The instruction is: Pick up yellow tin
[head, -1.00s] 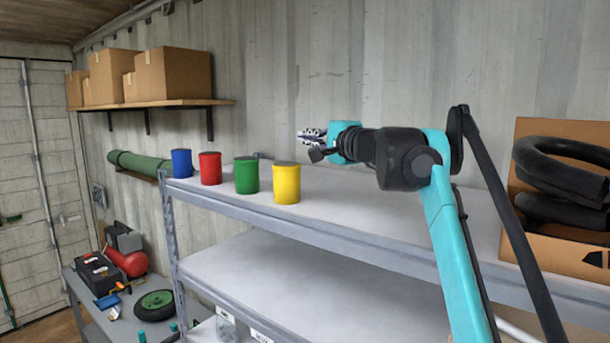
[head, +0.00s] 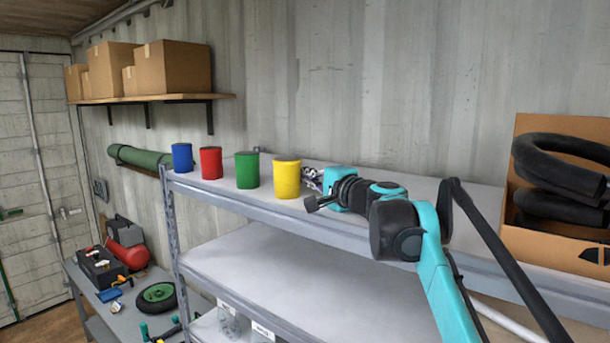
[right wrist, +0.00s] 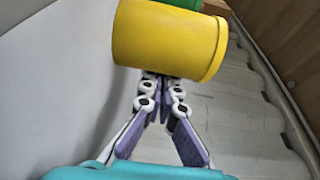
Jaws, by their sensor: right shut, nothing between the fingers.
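The yellow tin (head: 287,178) stands upright on the top of the metal shelf, at the right end of a row of tins. My right gripper (head: 312,178) is just right of the yellow tin in the head view, low near the shelf top. In the right wrist view the yellow tin (right wrist: 168,42) fills the upper middle, and the shut, empty fingertips (right wrist: 161,80) meet at its near edge. I cannot tell whether they touch it. Part of the fingers is hidden behind the tin in the head view. My left gripper is not in view.
Green (head: 247,170), red (head: 211,163) and blue (head: 182,157) tins stand left of the yellow one. A cardboard box (head: 540,233) with black hoses sits at the right of the shelf (head: 400,185). The corrugated wall (head: 350,90) runs behind. The shelf top between is clear.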

